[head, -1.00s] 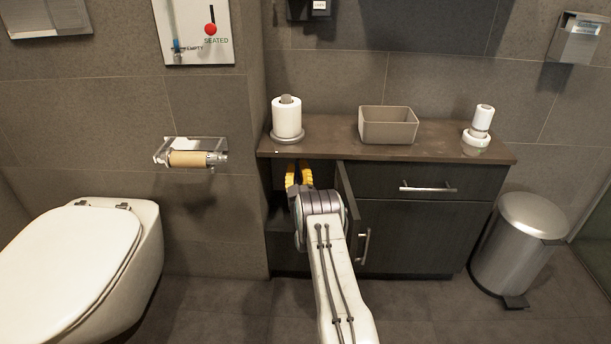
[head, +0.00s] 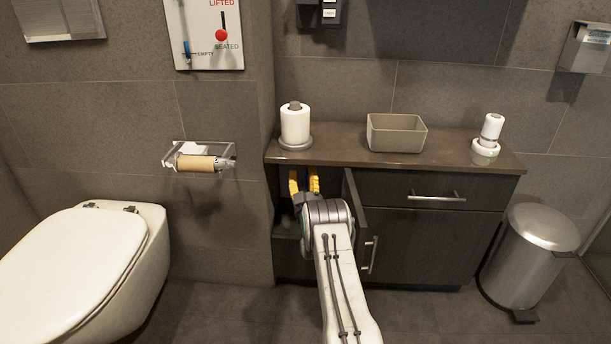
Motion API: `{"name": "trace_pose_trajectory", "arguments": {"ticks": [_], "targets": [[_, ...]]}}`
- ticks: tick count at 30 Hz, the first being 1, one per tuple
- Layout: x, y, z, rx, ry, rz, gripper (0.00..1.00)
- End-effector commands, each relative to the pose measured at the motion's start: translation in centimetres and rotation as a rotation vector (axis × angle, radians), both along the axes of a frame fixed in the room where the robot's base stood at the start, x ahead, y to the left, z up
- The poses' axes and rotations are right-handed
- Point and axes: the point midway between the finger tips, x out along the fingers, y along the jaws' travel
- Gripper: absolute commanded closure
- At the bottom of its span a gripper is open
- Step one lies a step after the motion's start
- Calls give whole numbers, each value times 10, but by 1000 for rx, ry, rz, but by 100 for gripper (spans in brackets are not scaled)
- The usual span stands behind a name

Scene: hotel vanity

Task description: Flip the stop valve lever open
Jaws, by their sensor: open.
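My gripper (head: 304,180) shows as two yellow fingers, spread apart with a gap between them. It is at the open left compartment of the dark vanity cabinet (head: 424,246), under the countertop, and appears empty. The cabinet door (head: 356,217) stands swung open just right of my arm. The stop valve lever cannot be made out; the inside of the compartment is dark and partly hidden by my gripper and wrist.
A paper roll on a stand (head: 295,124), a beige bin (head: 396,133) and a white bottle (head: 488,137) stand on the countertop (head: 345,148). A toilet (head: 90,262) is at left, with a roll holder (head: 198,161) above. A metal trash can (head: 530,256) stands at right.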

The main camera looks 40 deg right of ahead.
Motion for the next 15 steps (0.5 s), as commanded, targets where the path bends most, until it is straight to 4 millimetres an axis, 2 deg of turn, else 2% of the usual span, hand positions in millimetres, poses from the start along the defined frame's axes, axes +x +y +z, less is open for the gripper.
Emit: {"name": "trace_pose_trajectory", "arguments": {"ticks": [8, 15], "targets": [[-2, 0, 0, -1, -2, -1, 54], [-17, 8, -7, 0, 0, -1, 54]]}}
